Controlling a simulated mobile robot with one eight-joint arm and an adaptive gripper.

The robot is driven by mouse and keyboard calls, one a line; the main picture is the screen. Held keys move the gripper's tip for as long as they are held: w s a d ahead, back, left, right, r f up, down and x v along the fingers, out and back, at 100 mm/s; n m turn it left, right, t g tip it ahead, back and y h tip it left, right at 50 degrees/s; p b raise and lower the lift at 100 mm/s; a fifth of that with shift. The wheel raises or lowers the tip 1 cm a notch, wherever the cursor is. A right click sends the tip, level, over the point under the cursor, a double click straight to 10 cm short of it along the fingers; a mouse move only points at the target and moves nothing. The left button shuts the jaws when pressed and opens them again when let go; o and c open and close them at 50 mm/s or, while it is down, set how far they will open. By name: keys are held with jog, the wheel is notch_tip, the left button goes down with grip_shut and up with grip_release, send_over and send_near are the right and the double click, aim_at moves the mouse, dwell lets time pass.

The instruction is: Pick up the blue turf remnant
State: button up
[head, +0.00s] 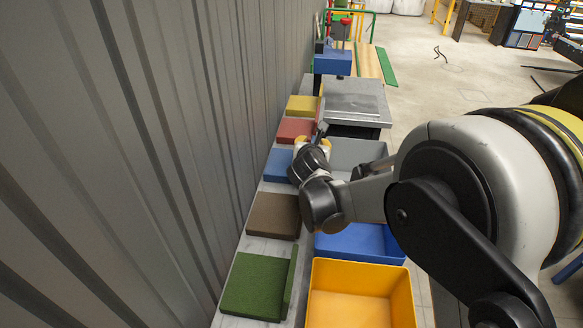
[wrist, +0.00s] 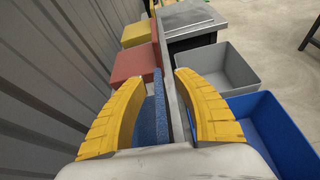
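The blue turf remnant (head: 277,166) lies on the narrow shelf along the wall, between a red and a brown piece. My gripper (head: 313,143) is over its right side and hides part of it. In the wrist view, a speckled blue strip (wrist: 154,118) of it shows between the yellow fingers of my gripper (wrist: 158,77). The fingers are apart, with a gap on the right of the strip. The left finger is close to the strip; I cannot tell if it touches.
Red (head: 294,130), yellow (head: 301,105), brown (head: 273,215) and green (head: 254,286) pieces share the shelf. Grey (head: 357,152), blue (head: 358,242) and yellow (head: 361,291) bins stand right of it. The corrugated wall (head: 130,150) runs close on the left.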

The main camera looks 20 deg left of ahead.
jog(key=shift+w+a+f, duration=0.2)
jog(key=shift+w+f, duration=0.1)
jog(key=shift+w, duration=0.35)
jog(key=shift+s+r, duration=0.1)
jog(key=shift+c, duration=0.8)
grip_shut()
